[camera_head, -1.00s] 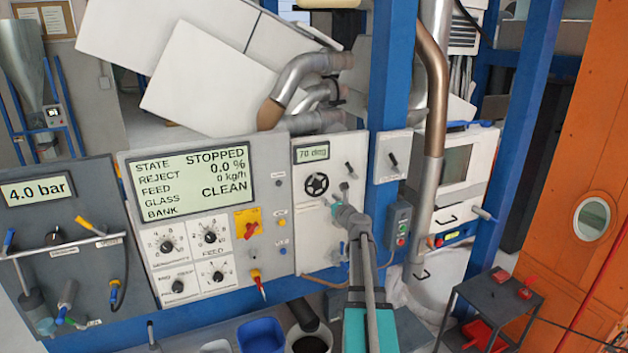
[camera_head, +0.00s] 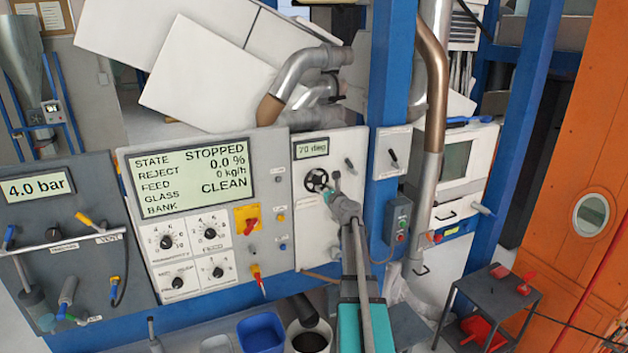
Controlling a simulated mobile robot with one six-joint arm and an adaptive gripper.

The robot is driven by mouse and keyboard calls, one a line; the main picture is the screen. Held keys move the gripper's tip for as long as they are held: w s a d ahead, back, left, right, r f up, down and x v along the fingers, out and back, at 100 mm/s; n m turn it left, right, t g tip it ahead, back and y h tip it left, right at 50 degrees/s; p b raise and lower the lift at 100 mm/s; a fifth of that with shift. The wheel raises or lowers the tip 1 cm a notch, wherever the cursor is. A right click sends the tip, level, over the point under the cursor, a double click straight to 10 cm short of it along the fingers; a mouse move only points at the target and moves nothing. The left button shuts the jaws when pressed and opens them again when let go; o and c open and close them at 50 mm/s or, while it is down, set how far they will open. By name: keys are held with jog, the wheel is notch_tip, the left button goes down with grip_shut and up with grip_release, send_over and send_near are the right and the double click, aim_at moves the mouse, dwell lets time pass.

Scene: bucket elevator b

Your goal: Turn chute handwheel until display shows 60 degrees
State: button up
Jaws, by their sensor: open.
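The chute handwheel (camera_head: 316,179) is a small black spoked wheel on a light grey panel (camera_head: 309,240). The display (camera_head: 311,149) above it reads 70 deg. My gripper (camera_head: 326,190) is open at the wheel's lower right edge, and its tip overlaps the rim in the picture. I cannot tell whether it touches the wheel. The lower right part of the wheel is partly hidden by the gripper.
A large screen (camera_head: 193,176) to the left reads STOPPED, with knobs below. A blue post (camera_head: 385,100) stands right of the panel. Blue and white buckets (camera_head: 262,334) stand below.

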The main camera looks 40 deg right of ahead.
aim_at(314, 178)
jog(key=x, duration=0.8)
jog(key=shift+w, duration=0.25)
grip_shut()
